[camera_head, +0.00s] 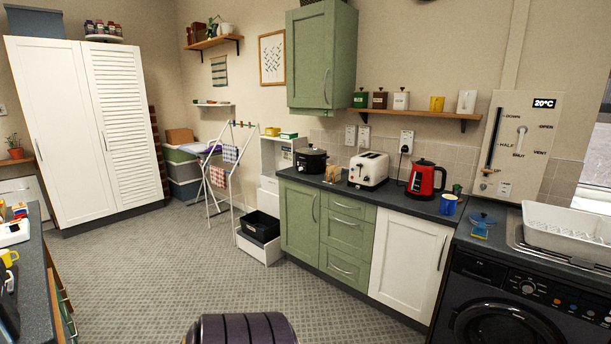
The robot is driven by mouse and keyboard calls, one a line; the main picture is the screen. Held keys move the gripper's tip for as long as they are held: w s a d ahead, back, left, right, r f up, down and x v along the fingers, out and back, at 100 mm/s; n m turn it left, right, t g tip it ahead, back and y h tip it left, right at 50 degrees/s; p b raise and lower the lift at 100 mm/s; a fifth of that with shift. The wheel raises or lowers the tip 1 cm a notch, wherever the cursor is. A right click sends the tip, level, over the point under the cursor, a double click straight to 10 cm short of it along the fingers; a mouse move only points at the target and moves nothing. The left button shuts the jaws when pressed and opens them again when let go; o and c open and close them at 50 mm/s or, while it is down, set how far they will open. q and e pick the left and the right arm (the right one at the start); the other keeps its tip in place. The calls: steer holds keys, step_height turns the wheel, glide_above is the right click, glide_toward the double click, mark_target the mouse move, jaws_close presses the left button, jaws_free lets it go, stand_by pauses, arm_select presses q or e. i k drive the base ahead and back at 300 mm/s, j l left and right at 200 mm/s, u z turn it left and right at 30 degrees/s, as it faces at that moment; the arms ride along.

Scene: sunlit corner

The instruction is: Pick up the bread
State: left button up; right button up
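A small brown item that looks like bread slices (333,173) stands on the dark counter (392,191), between the black slow cooker (311,160) and the white toaster (368,170). It is small in the head view, and I cannot tell whether a rack holds it. Neither of my grippers shows in the head view.
A red kettle (426,178) and a blue mug (448,204) stand right of the toaster. Green and white cabinets (347,236) front the counter. A drying rack (215,176) and a black crate (261,226) stand further left. The carpet (165,270) between the counters is mostly clear.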

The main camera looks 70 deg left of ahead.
mark_target(330, 169)
steer(key=u, duration=2.15)
